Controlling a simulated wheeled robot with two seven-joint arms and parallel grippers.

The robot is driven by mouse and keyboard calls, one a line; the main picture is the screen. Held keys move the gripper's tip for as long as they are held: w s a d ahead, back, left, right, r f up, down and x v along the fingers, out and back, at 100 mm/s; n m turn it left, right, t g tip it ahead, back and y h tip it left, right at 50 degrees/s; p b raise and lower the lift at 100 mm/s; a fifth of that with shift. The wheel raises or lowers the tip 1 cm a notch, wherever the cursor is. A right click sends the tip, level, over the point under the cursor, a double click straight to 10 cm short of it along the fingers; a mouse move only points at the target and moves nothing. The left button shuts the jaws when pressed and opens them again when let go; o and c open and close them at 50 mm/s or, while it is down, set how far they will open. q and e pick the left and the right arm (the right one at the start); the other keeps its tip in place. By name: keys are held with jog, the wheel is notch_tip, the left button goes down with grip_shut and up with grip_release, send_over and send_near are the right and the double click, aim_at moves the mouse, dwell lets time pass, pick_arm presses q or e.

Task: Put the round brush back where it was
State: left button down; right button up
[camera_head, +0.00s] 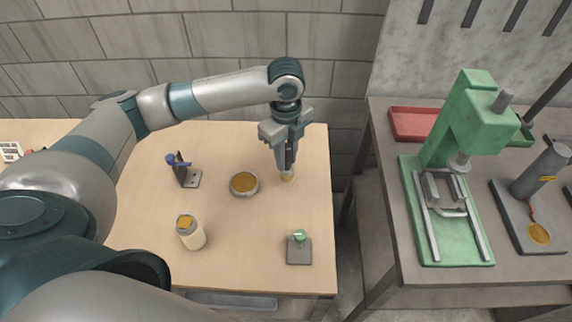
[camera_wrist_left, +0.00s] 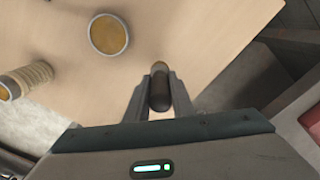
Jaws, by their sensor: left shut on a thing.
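My left gripper (camera_head: 287,165) points down over the back right part of the wooden table. It is shut on the round brush, whose dark rounded handle (camera_wrist_left: 160,92) shows between the fingers in the left wrist view. In the head view a small tan end (camera_head: 287,176) shows just below the fingertips, close to the table top; I cannot tell whether it touches. The fingers hide most of the brush. My right gripper is not in view.
A round dish (camera_head: 244,184) with orange contents lies left of the gripper. A cream ribbed tube (camera_head: 191,235), a dark stand with a blue part (camera_head: 184,172) and a small grey block with a green top (camera_head: 299,250) stand apart. A green press (camera_head: 462,130) occupies the right bench.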

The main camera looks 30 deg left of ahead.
pick_arm(q)
notch_tip(320, 180, down, 3)
jog(key=shift+p, duration=0.45)
jog(key=shift+f, duration=0.35)
jog(key=c, duration=1.5)
grip_release()
jog(key=shift+f, duration=0.1)
jog(key=shift+c, duration=0.2)
jog(key=shift+r, duration=0.8)
notch_tip(320, 180, up, 9)
jog(key=shift+r+b, duration=0.15)
jog(key=shift+b, duration=1.05)
jog(key=shift+r, duration=0.7)
